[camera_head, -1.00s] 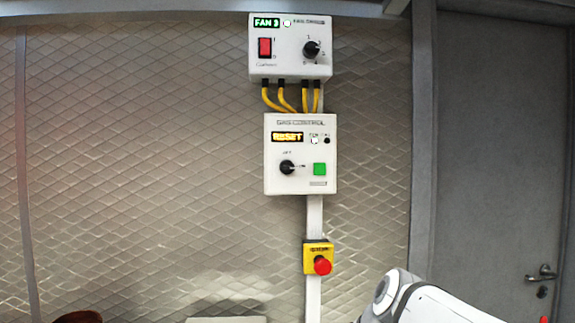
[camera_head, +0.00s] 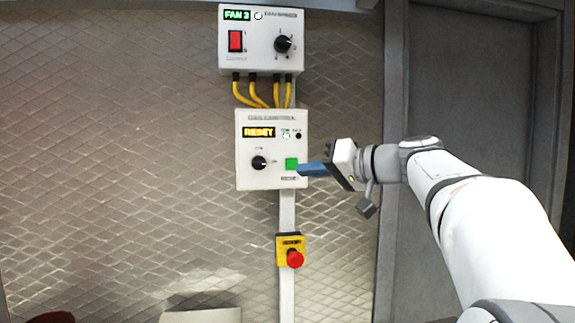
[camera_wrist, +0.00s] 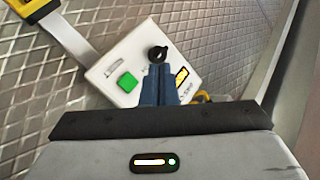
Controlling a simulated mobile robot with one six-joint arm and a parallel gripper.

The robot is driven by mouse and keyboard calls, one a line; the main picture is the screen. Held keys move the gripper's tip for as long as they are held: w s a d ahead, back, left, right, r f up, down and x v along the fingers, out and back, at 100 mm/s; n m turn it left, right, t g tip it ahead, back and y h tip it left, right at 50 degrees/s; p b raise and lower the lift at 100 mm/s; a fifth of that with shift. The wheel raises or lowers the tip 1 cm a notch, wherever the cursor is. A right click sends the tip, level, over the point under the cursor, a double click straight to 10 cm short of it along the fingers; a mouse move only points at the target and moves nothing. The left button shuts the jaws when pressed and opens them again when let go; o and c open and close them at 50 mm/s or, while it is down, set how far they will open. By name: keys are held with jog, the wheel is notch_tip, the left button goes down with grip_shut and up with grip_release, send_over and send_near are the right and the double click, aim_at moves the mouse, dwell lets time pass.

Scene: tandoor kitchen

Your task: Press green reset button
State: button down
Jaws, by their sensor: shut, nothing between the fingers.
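A black knob (camera_head: 259,163) sits left of the button. My gripper (camera_head: 302,169) comes in from the right, its blue fingers shut and empty, with the tips beside the button's right edge in the head view. In the wrist view the green button (camera_wrist: 127,82) lies left of my gripper's fingertips (camera_wrist: 159,68), which point towards the knob (camera_wrist: 158,54). I cannot tell whether the tips touch the box.
A fan box (camera_head: 260,60) with a red switch hangs above, joined by yellow cables (camera_head: 262,94). A red emergency button on a yellow box (camera_head: 290,243) is below. A grey door (camera_head: 470,100) stands at the right. The quilted metal wall (camera_head: 120,150) is otherwise clear.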

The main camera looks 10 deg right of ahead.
jog(key=shift+w, duration=0.1)
jog(key=p, duration=0.4)
send_near(282, 166)
jog(key=a, duration=0.4)
jog(key=shift+w+d+f+p, duration=0.1)
jog(key=shift+w+f+p, duration=0.05)
jog(key=shift+w, duration=0.35)
jog(key=shift+w+d+f+p, duration=0.1)
jog(key=shift+w+f+p, duration=0.1)
jog(key=shift+w, duration=0.3)
jog(key=shift+w, duration=0.1)
dwell(0.7)
jog(key=shift+w, duration=0.35)
jog(key=shift+w, duration=0.4)
dwell(0.6)
jog(key=shift+s+b, duration=0.1)
jog(key=shift+b, duration=0.2)
jog(key=shift+s+b, duration=0.75)
